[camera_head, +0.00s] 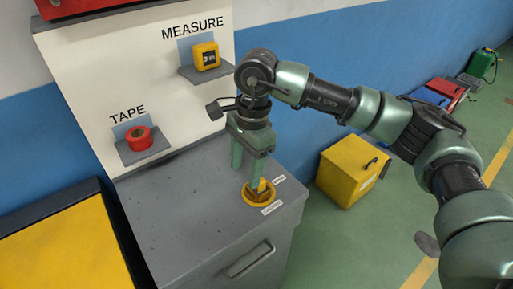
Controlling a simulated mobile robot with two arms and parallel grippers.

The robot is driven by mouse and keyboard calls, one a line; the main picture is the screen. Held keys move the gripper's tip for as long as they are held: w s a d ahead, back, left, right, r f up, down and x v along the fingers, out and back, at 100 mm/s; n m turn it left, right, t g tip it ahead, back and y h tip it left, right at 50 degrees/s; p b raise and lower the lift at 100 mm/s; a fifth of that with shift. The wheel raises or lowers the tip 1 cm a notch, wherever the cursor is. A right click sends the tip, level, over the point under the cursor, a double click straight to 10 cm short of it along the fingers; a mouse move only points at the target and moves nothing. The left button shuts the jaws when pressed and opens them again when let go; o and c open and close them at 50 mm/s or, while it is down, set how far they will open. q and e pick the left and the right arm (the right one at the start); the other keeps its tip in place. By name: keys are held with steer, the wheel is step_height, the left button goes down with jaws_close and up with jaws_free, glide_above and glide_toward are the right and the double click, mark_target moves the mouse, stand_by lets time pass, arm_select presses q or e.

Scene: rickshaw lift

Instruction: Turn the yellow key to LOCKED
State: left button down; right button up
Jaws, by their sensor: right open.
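The yellow key (263,186) stands in a round yellow lock plate (256,201) on top of the grey cabinet, near its right front corner. Two small white labels lie beside the plate, one behind it (278,180) and one in front (272,208); their text is too small to read. My right gripper (246,177) points down over the cabinet top with its jaws apart. One finger is close to the key and partly covers it; I cannot tell whether they touch. The other finger is to the left and farther back. My left gripper is out of view.
A white back panel holds a red tape roll (138,138) and a yellow tape measure (206,56) on small shelves. A yellow box (350,171) stands on the floor right of the cabinet. A yellow-topped unit (62,247) is at the left. The cabinet top's left part is clear.

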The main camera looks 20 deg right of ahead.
mark_target(261, 189)
steer(key=d, duration=0.1)
steer(key=w+d+h, duration=0.1)
steer(key=d+r, duration=0.1)
steer(key=shift+w+d+h, duration=0.15)
steer(key=shift+d+h, duration=0.05)
steer(key=shift+h, duration=0.1)
steer(key=shift+d+f, duration=0.15)
step_height(261, 189, down, 6)
steer(key=shift+f+p, duration=0.25)
steer(key=shift+p, duration=0.65)
steer(key=shift+f, duration=0.4)
jaws_close()
steer(key=shift+m+b, duration=0.35)
steer(key=shift+m, duration=0.45)
steer(key=shift+r+m, duration=0.1)
steer(key=shift+m, duration=0.9)
